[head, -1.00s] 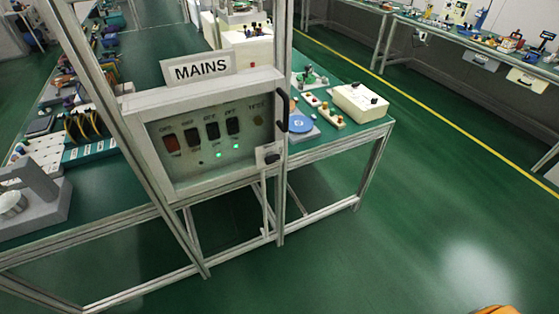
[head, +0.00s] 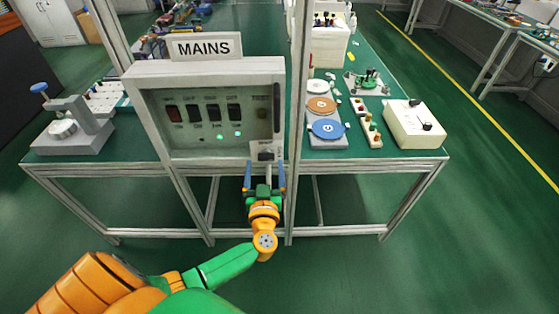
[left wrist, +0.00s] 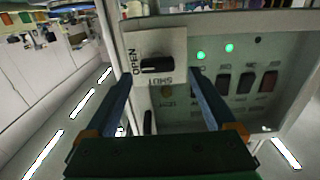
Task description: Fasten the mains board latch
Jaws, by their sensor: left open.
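The mains board (head: 208,112) is a pale box with a clear front, dark switches and two lit green lamps. Its latch (head: 266,153) is a small black knob on a pale plate at the lower right corner. In the left wrist view the latch knob (left wrist: 156,65) lies sideways, with one end toward the word OPEN; SHUT is printed upside down below it. My left gripper (head: 265,174) is open and empty just below and in front of the latch. In the left wrist view its blue fingers (left wrist: 162,82) straddle the knob's place, apparently short of it. My right gripper is out of view.
A dark upright handle (head: 276,107) is on the board's right edge. A metal post (head: 298,120) stands right beside the board. On the bench to the right are a blue disc (head: 327,128) and a cream box (head: 413,124). The floor in front is clear.

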